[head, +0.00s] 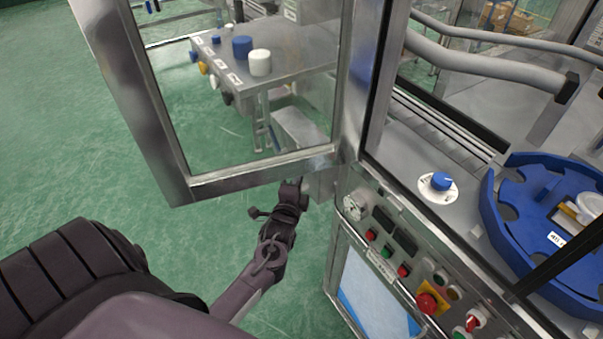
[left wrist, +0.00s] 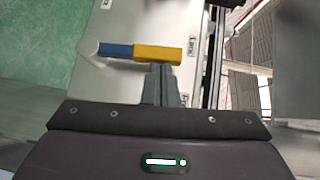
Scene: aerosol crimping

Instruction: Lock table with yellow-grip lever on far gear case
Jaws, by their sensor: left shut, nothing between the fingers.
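The lever shows in the left wrist view, with a yellow grip (left wrist: 158,53) and a blue section (left wrist: 115,49) to its left. It lies roughly crosswise in front of a pale grey case (left wrist: 125,22). My left gripper (left wrist: 161,68) is shut and empty, its fingertips at the lower edge of the yellow grip; I cannot tell if they touch it. In the head view my left gripper (head: 293,186) is beside the machine's near left corner, under the open door, and the lever cannot be made out. The blue round table (head: 497,205) is at the right. My right gripper is not in view.
A metal-framed glass door (head: 262,163) stands open above my left gripper. A control panel with buttons and a red knob on yellow (head: 427,303) is to its right. A blue-topped dial (head: 441,182) sits on the machine deck. Green floor is clear at left.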

